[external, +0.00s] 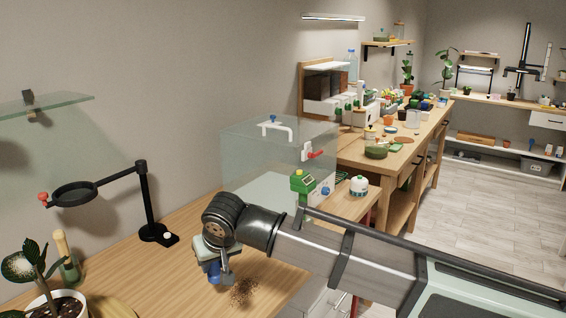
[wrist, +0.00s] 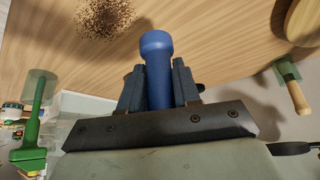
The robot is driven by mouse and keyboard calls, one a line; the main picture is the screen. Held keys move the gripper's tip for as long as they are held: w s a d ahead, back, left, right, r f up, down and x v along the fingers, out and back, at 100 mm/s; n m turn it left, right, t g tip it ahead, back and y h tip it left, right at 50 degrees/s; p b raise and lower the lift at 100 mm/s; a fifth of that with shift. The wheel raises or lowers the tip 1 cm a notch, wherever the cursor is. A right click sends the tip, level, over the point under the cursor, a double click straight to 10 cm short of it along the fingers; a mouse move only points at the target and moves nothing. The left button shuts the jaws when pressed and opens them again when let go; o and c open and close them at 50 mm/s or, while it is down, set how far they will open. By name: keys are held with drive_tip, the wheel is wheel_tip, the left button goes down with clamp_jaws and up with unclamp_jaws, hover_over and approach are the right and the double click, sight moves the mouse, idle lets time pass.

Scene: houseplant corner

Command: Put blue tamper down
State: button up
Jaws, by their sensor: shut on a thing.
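The blue tamper (wrist: 157,62) stands out between the two dark fingers of my gripper (wrist: 158,88) in the wrist view, its rounded end pointing away from the wrist. The fingers are shut on it. In the external view my gripper (external: 218,272) is low over the wooden table (external: 160,265), with a bit of blue showing between the fingers. I cannot tell whether the tamper touches the table. A patch of spilled brown soil (external: 243,291) lies on the table just right of the gripper.
A potted plant (external: 65,305) and a wooden-handled tool in a holder (external: 66,258) stand at the left. A black ring stand (external: 150,210) is behind them. A clear box (external: 262,165) and a green device (external: 302,186) are at the back right. Bare table lies left of the gripper.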

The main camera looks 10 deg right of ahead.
sight(217, 281)
drive_tip(key=shift+f, duration=3.3)
drive_tip(key=shift+f, duration=0.1)
drive_tip(key=o, duration=1.1)
drive_tip(key=shift+c, duration=0.2)
drive_tip(key=v, duration=1.2)
